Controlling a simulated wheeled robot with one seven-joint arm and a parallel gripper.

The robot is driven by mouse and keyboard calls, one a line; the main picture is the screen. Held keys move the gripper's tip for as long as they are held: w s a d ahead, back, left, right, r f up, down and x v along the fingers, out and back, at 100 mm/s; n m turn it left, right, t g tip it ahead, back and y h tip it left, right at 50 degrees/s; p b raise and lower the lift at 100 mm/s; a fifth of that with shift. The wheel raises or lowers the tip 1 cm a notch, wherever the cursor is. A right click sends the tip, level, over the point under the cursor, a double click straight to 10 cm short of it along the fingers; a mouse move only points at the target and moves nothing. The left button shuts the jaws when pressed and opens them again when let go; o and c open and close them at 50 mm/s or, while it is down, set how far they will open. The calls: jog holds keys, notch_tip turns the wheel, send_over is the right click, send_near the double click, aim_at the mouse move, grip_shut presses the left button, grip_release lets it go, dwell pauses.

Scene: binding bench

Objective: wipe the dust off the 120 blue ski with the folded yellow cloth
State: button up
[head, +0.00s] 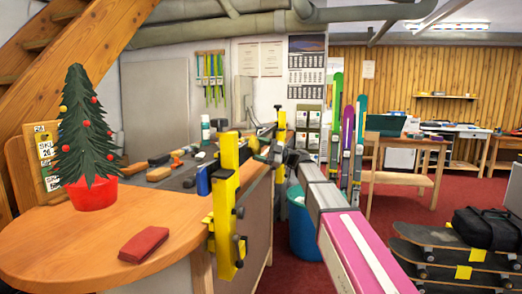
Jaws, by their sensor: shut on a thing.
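A narrow blue-ended piece (203,183), apparently the near end of the blue ski, shows at the near yellow vise (227,205) on the bench. Its length runs away toward a second yellow vise (281,122) and is mostly hidden; I cannot read a 120 or see dust. My arm reaches in from the lower right. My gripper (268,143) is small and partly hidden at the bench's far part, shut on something. The folded yellow cloth cannot be made out clearly there, nor seen elsewhere.
On the wooden bench (60,250) are a small tree in a red pot (93,193), a red-brown block (144,244) and several tools. A blue bin (302,225) stands beside it. Upright skis (348,135) stand behind. Stacked skateboards (455,255) are at right.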

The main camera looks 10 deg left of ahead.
aim_at(256, 151)
jog(key=shift+s+a, duration=0.2)
jog(key=shift+s, duration=0.7)
jog(key=shift+s+a, duration=0.2)
jog(key=shift+s, duration=0.7)
jog(key=shift+d, duration=0.1)
jog(key=shift+s+d, duration=0.2)
jog(key=shift+d, duration=1.25)
jog(key=shift+s+d, duration=0.2)
jog(key=shift+d, duration=1.25)
jog(key=shift+s+d, duration=0.2)
jog(key=shift+d, duration=1.3)
